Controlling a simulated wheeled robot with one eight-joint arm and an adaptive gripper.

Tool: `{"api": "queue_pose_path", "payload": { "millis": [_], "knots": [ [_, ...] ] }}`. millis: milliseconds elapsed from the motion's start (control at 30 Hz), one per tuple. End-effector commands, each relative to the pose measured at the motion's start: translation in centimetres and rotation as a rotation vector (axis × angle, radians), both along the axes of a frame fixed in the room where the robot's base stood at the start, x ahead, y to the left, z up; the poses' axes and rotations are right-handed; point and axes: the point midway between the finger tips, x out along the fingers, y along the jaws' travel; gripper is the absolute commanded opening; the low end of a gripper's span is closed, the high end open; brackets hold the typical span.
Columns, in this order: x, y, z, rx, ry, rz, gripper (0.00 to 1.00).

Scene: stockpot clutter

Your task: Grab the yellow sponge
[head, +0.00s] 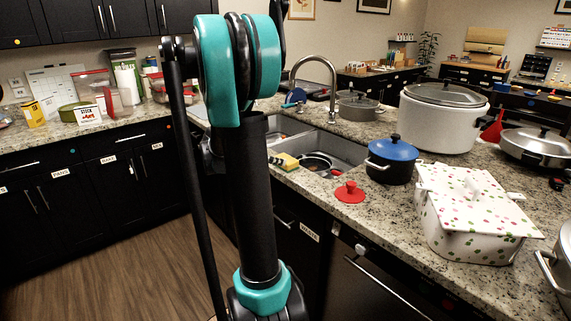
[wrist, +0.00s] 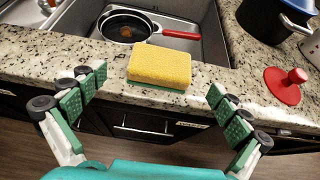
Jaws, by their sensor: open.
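The yellow sponge (wrist: 160,66) has a green underside and lies at the front edge of the granite counter, before the sink. In the head view the sponge (head: 284,161) shows small, just right of my arm. My gripper (wrist: 151,98) is open and empty, its green-padded fingers spread wide to the left and right of the sponge in the wrist view. The fingers are apart from the sponge, nearer the camera. In the head view my gripper is hidden behind my arm.
The sink (wrist: 205,47) behind the sponge holds a black pan (wrist: 125,26) with a red handle. A red lid (wrist: 284,84) lies on the counter to the right, near a blue-lidded pot (head: 391,160). The counter beside the sponge is clear.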

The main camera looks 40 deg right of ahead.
Motion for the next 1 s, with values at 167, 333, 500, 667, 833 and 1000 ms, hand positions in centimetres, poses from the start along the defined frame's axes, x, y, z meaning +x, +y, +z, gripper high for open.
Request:
{"api": "queue_pose_path", "payload": {
  "millis": [167, 333, 500, 667, 833, 1000],
  "knots": [
    [0.1, -1.7, -0.9, 0.000, 0.000, -0.001, 1.00],
    [0.1, -2.2, -1.3, 0.000, 0.000, -0.001, 1.00],
    [0.1, -3.8, -2.5, 0.000, -0.001, -0.003, 1.00],
    [0.2, -5.7, -3.6, 0.000, 0.000, -0.002, 1.00],
    [0.2, -6.2, -3.9, 0.000, -0.001, 0.000, 1.00],
    [0.2, -6.2, -3.9, 0.000, -0.001, 0.000, 0.93]
  ]
}}
